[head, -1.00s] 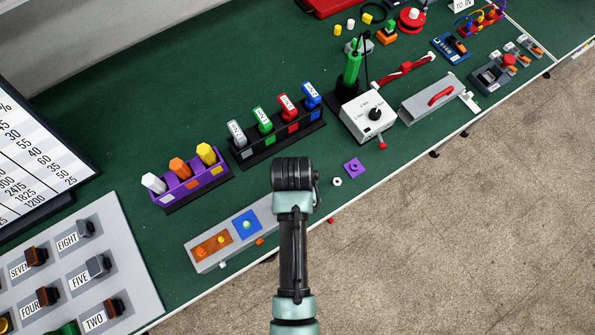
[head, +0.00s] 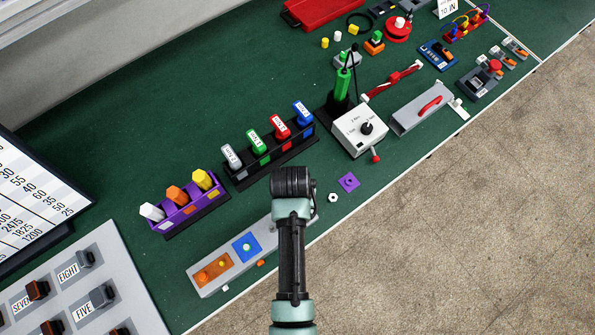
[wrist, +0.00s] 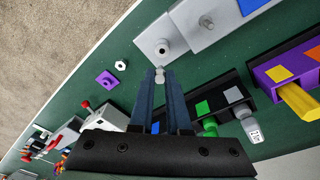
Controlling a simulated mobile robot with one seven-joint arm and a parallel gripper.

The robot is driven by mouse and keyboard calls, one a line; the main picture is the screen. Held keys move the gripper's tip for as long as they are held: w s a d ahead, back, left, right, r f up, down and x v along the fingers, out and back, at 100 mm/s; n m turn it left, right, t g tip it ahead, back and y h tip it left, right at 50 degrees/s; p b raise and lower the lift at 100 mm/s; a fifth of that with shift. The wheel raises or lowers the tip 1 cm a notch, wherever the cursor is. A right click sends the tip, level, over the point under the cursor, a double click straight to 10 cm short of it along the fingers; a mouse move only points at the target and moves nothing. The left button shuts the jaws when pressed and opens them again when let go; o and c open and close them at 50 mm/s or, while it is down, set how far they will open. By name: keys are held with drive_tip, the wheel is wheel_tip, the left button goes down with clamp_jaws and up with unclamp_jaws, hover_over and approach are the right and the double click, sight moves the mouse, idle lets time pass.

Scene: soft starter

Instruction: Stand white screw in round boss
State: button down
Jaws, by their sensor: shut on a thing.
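My gripper (wrist: 160,78) is shut on the white screw (wrist: 159,75), a small pale piece held at the fingertips in the wrist view. The round boss (wrist: 163,49) is a pale disc with a dark central hole on the end of the grey bar. It lies just beyond the screw in the picture; the screw appears apart from it, but the height between them is hard to tell. In the head view, my arm hides the gripper tips, the screw and the boss end of the grey bar (head: 208,285).
The bar also carries an orange square (head: 213,271) and a blue square (head: 247,247). A white nut (head: 333,197) and a purple plate (head: 348,182) lie beside my arm. A purple holder (head: 190,214) and a black rack (head: 271,164) stand behind the bar.

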drive_tip(key=shift+f+b, duration=1.75)
drive_tip(key=shift+f, duration=1.05)
drive_tip(key=shift+f+b, duration=0.3)
drive_tip(key=shift+f, duration=0.4)
drive_tip(key=c, duration=0.8)
unclamp_jaws()
drive_tip(key=shift+r, duration=0.1)
wheel_tip(320, 180, up, 13)
drive_tip(key=s+b, duration=0.1)
drive_tip(key=shift+s+a, duration=0.25)
drive_tip(key=shift+a, duration=0.05)
